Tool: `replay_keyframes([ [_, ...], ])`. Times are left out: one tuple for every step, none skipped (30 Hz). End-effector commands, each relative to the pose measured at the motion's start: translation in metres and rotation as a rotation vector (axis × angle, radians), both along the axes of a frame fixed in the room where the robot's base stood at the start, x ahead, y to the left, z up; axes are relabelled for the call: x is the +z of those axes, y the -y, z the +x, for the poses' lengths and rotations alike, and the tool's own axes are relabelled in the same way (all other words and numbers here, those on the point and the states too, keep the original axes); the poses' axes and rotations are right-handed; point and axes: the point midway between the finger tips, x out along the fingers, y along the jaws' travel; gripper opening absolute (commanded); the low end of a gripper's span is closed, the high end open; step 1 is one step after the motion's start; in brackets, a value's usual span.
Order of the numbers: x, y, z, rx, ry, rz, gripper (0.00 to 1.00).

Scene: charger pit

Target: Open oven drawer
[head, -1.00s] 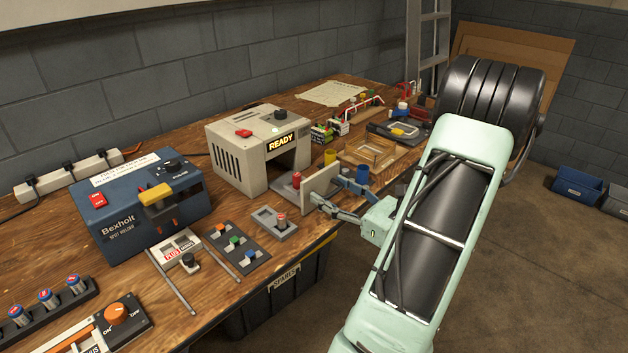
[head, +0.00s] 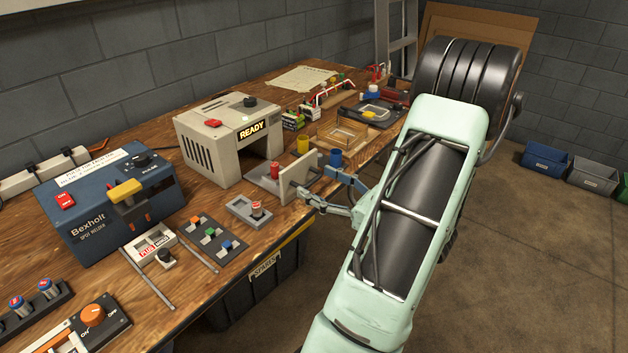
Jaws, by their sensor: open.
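The oven (head: 212,140) is a beige box with a lit READY sign, a red button and a dark knob, on the wooden bench in the head view. Its drawer (head: 297,178) is pulled out, with the upright front panel standing clear of the dark opening. A red cylinder (head: 275,170) stands on the drawer behind the panel. My gripper (head: 316,183) is open at the outer side of the panel, with one finger near the panel's front edge. I cannot tell whether the fingers touch the panel.
A blue spot welder (head: 90,225) is at left. Open floor lies right of the bench.

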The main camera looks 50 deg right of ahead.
Motion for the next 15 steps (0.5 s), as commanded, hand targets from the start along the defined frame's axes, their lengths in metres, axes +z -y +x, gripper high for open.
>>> replay_keyframes([
  [0.0, 0.002, -0.011, -0.005, -0.002, 0.0, 0.65],
  [0.0, 0.003, -0.018, -0.006, -0.001, 0.0, 0.65],
  [0.0, 0.004, -0.027, -0.007, -0.002, 0.0, 0.65],
  [0.0, 0.004, -0.034, -0.007, -0.002, 0.0, 0.65],
  [0.0, 0.005, -0.04, -0.006, -0.001, -0.001, 0.65],
  [0.0, 0.006, -0.049, -0.007, -0.002, -0.001, 0.65],
  [0.0, 0.006, -0.055, -0.007, -0.002, 0.0, 0.65],
  [0.0, 0.006, -0.061, -0.006, -0.001, -0.001, 0.65],
  [0.0, 0.007, -0.069, -0.007, -0.002, -0.001, 0.65],
  [0.0, 0.007, -0.073, -0.007, -0.002, -0.001, 0.65],
  [0.0, 0.007, -0.078, -0.005, -0.002, 0.0, 0.65],
  [0.0, 0.008, -0.083, -0.006, -0.001, -0.001, 0.65],
  [0.0, 0.008, -0.087, -0.006, -0.002, -0.001, 0.65],
  [0.0, 0.008, -0.09, -0.005, -0.002, -0.001, 0.65],
  [0.0, 0.009, -0.093, -0.005, -0.002, -0.001, 0.65],
])
